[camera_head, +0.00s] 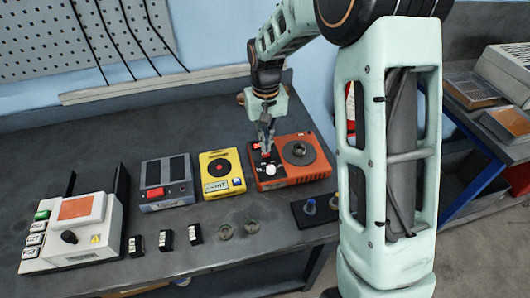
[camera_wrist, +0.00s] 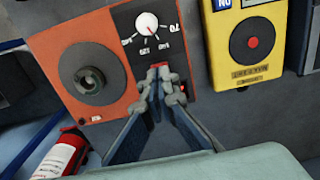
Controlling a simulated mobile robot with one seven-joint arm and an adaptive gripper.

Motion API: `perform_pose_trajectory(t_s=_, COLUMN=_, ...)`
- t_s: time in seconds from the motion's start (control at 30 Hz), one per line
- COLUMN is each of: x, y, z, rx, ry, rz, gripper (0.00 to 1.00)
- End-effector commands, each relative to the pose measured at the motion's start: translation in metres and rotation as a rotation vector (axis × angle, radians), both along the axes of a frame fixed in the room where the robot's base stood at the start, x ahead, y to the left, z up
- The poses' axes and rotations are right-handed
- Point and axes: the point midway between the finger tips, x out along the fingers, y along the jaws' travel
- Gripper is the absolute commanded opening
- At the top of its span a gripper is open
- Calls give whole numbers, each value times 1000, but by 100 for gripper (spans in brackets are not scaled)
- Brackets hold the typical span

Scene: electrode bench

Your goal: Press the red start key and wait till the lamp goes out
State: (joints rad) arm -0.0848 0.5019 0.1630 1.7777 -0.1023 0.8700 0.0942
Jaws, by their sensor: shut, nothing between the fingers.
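An orange-red device (camera_head: 310,172) with a round dark plate, a black panel and a white dial stands on the bench. It also shows in the wrist view (camera_wrist: 50,45). A small red key (camera_wrist: 161,67) sits on its black panel, beside the dial, partly hidden by my fingertips. My gripper (camera_head: 266,148) is shut and empty, pointing down over that panel. In the wrist view its fingertips (camera_wrist: 161,85) are right at the red key; I cannot tell whether they touch it.
A yellow box (camera_head: 222,175) stands just left of the device, then a grey box with a red button (camera_head: 167,182). A white instrument (camera_head: 75,230) is at the far left. Small black blocks, rings and a dark holder (camera_head: 314,211) lie along the front.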

Motion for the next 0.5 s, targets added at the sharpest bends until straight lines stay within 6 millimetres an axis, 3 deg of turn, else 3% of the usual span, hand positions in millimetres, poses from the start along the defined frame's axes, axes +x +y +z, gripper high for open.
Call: perform_pose_trajectory(t_s=0.5, x=0, y=0, z=-9, rx=0, ry=1, rz=0, gripper=0)
